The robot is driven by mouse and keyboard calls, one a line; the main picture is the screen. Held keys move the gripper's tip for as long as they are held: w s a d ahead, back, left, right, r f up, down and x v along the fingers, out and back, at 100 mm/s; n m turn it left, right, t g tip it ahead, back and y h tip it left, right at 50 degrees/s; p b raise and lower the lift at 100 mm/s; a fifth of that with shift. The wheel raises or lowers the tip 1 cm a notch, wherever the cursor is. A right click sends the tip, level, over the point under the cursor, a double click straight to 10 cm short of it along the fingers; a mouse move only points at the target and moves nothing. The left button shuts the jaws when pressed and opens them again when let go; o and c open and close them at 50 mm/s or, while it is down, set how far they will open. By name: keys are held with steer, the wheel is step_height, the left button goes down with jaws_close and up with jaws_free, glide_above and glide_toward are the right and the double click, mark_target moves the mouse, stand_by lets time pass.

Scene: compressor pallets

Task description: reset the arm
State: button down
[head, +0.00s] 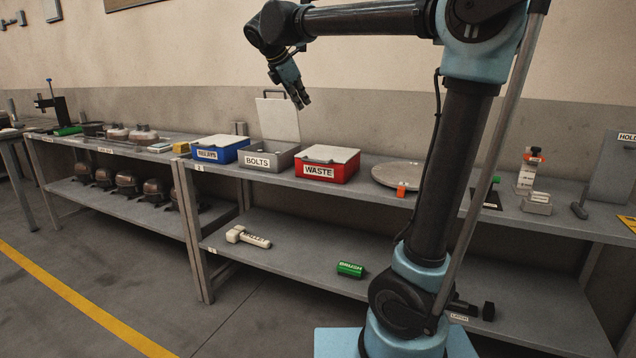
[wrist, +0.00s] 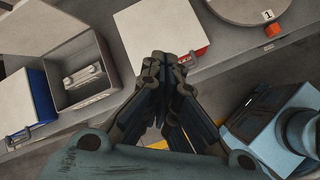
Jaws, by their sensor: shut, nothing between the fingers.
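My gripper (head: 303,101) hangs at the end of my raised arm, in the air above the workbench, with its fingertips pointing down. In the wrist view my gripper (wrist: 163,62) shows its two fingers together and nothing between them. Below it in the head view are the open grey BOLTS box (head: 257,161) and the closed red WASTE box (head: 318,171). In the wrist view the red box (wrist: 196,55) lies just beyond the fingertips, and the grey box (wrist: 110,99) is to the left with a pale part inside.
A blue box (head: 218,149) stands left of the BOLTS box. A round plate (head: 397,174) and an orange block (head: 401,190) lie right of the WASTE box. Compressors (head: 127,181) fill the left shelf.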

steer(key=s+d+f+m+g+y, duration=0.1)
steer(key=s+d+f+m+g, duration=0.1)
steer(key=s+d+f+m, duration=0.6)
steer(key=s+d+f+m+g+y, duration=0.1)
steer(key=s+d+f+m, duration=0.2)
steer(key=s+d+f, duration=0.5)
steer(key=s+d+f+m, duration=0.2)
steer(key=s+f+m, duration=0.2)
steer(key=f, duration=0.3)
steer(key=s+d+f+m+y, duration=0.1)
steer(key=s+d+f+m, duration=0.2)
steer(key=f, duration=0.5)
steer(key=s+d+f+m+g+y, duration=0.1)
steer(key=s+d+f+m, duration=0.2)
steer(key=s+f+m, duration=0.2)
step_height(320, 180, down, 2)
steer(key=shift+s+d+f, duration=0.15)
steer(key=shift+s, duration=1.05)
steer(key=shift+w+f, duration=0.2)
steer(key=shift+w, duration=0.25)
